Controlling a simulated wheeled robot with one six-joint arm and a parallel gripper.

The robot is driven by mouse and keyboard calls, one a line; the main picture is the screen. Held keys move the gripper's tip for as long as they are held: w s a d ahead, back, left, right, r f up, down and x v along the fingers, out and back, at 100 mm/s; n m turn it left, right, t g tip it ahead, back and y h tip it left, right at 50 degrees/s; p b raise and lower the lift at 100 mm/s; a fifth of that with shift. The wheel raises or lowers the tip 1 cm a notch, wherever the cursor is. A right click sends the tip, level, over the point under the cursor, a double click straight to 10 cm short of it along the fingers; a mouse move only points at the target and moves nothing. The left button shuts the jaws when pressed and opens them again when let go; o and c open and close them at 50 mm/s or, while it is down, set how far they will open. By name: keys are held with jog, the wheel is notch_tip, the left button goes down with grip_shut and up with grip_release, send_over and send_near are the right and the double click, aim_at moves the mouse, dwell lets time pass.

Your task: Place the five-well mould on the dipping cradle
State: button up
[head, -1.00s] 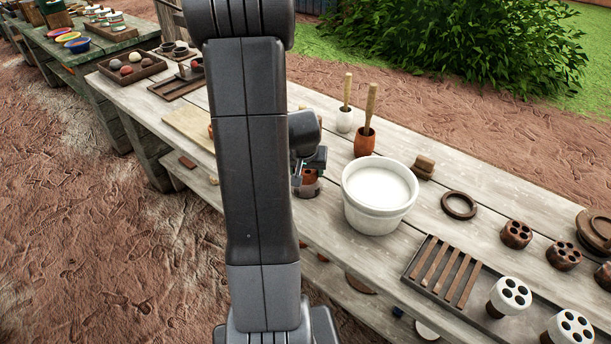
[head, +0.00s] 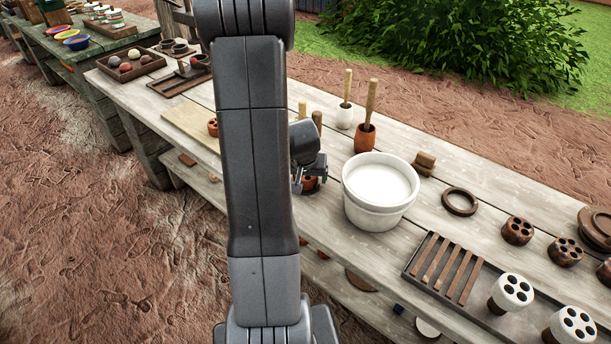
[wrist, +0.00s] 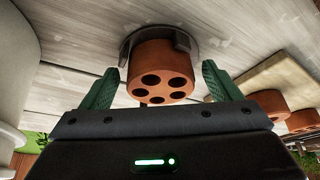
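The five-well mould (wrist: 160,79) is a terracotta cylinder with several round holes in its face. In the wrist view it stands at a grey round cradle (wrist: 190,47) with upright prongs around it; how fully it is seated is partly hidden. My gripper (wrist: 162,68) has its green fingers on either side of the mould, with a gap showing on both sides. In the head view my gripper (head: 311,173) is low over the bench, left of the white bucket, and mostly hides the mould (head: 310,184).
The white bucket of pale liquid (head: 382,190) stands close to the right of my gripper. Pestles in cups (head: 367,128) stand behind. A slatted rack (head: 446,268) and white-coated moulds (head: 511,293) are at right. Another terracotta mould (head: 213,127) is on a board (head: 190,122) at left.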

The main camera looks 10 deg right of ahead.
jog(key=shift+r, duration=0.1)
jog(key=shift+r+p, duration=0.3)
jog(key=p+v, duration=0.1)
jog(key=v, duration=1)
jog(key=shift+r, duration=0.25)
jog(key=shift+s, duration=0.15)
